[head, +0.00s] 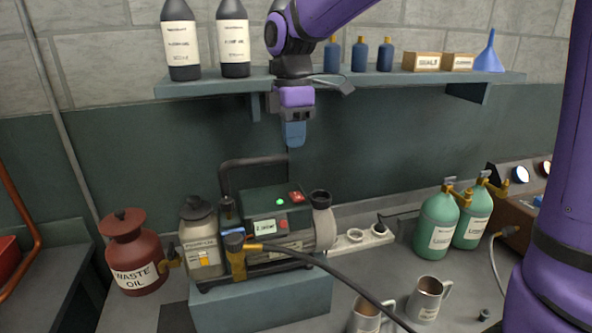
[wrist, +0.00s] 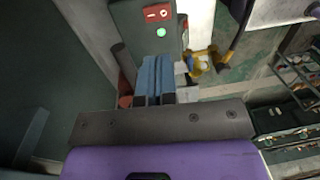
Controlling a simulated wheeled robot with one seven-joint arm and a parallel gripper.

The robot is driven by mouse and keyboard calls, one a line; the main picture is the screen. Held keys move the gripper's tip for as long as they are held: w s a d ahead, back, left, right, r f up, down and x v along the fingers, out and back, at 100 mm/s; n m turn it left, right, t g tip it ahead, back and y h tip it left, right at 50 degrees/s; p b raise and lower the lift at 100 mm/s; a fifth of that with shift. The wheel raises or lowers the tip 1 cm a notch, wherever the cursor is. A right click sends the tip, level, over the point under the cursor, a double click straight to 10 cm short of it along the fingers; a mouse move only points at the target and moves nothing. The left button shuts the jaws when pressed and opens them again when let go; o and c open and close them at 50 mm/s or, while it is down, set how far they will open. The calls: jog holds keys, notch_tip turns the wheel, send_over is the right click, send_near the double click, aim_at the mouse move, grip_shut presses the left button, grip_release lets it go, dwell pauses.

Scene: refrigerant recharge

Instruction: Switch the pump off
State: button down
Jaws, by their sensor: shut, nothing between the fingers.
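The pump (head: 275,225) has a dark green body with a black handle and sits on a grey-blue block on the bench. Its red switch (head: 297,197) is on the top, beside a lit green lamp (head: 280,202). In the wrist view the red switch (wrist: 158,12) and the green lamp (wrist: 161,32) show beyond my fingertips. My gripper (head: 294,142) has blue fingers, is shut and empty, and points down above the back of the pump, apart from it. The shut fingers also show in the wrist view (wrist: 155,72).
A shelf (head: 400,82) with bottles, boxes and a funnel runs above the pump, close to my wrist. A red waste oil can (head: 132,255) stands left, green cylinders (head: 437,225) right. A dark hose (head: 340,275) and metal mugs (head: 427,298) are in front.

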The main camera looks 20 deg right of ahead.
aim_at(298, 198)
notch_tip(298, 198, up, 3)
jog(key=shift+w+d+r+g, duration=0.1)
jog(key=shift+w+r+g, duration=0.05)
jog(key=shift+g, duration=0.15)
jog(key=f, duration=0.4)
jog(key=s+f, duration=0.1)
jog(key=f, duration=0.4)
jog(key=s+f, duration=0.1)
jog(key=f, duration=0.3)
jog(key=shift+f, duration=0.5)
jog(key=shift+s+f+t, duration=0.2)
jog(key=shift+f+t, duration=0.15)
jog(key=shift+t, duration=0.15)
